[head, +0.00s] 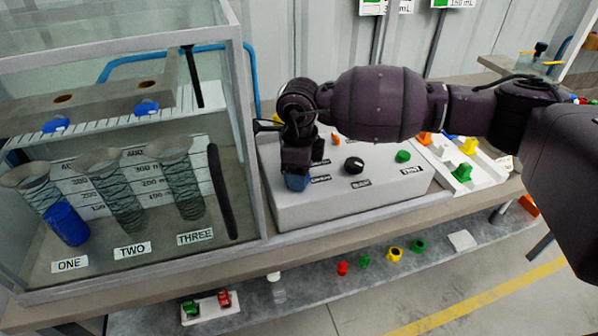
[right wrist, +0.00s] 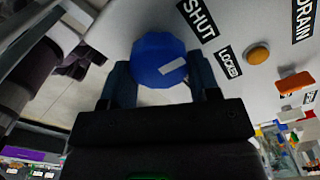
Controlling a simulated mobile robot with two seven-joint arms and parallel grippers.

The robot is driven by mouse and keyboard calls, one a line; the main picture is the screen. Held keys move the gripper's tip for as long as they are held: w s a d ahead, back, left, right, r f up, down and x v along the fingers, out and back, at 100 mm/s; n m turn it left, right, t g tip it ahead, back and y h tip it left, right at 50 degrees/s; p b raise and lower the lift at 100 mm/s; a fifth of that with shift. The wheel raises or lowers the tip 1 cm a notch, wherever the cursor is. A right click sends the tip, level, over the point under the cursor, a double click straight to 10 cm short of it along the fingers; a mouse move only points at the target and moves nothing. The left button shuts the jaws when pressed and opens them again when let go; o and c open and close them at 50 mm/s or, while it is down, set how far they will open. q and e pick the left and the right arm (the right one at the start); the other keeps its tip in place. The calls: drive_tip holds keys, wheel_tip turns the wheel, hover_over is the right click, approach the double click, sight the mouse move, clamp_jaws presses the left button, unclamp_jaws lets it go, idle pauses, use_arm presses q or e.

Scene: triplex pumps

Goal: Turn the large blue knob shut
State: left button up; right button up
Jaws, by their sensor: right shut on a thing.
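The large blue knob (right wrist: 158,55) sits on the pale panel in the right wrist view. It is round with a scalloped edge, and a white mark on its face points right and slightly up. My right gripper (right wrist: 161,78) is shut on it, one dark blue finger on each side. A "SHUT" label (right wrist: 197,20) and a "LOCKED" label (right wrist: 229,62) lie to its right. In the head view my right gripper (head: 296,176) reaches down at the left front of the grey control box (head: 325,208), and its wrist hides most of the knob there. My left gripper is not in view.
A black knob (head: 354,165) and a green knob (head: 403,156) are on the same box. A glass tank (head: 246,130) with several mesh funnels stands close on the left. A tray (head: 455,180) with coloured parts is at right. A lower shelf (head: 330,290) holds small parts.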

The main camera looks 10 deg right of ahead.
drive_tip(key=shift+n, duration=0.5)
drive_tip(key=o, duration=0.9)
wheel_tip(320, 180, up, 11)
drive_tip(key=shift+f, duration=0.1)
idle(0.5)
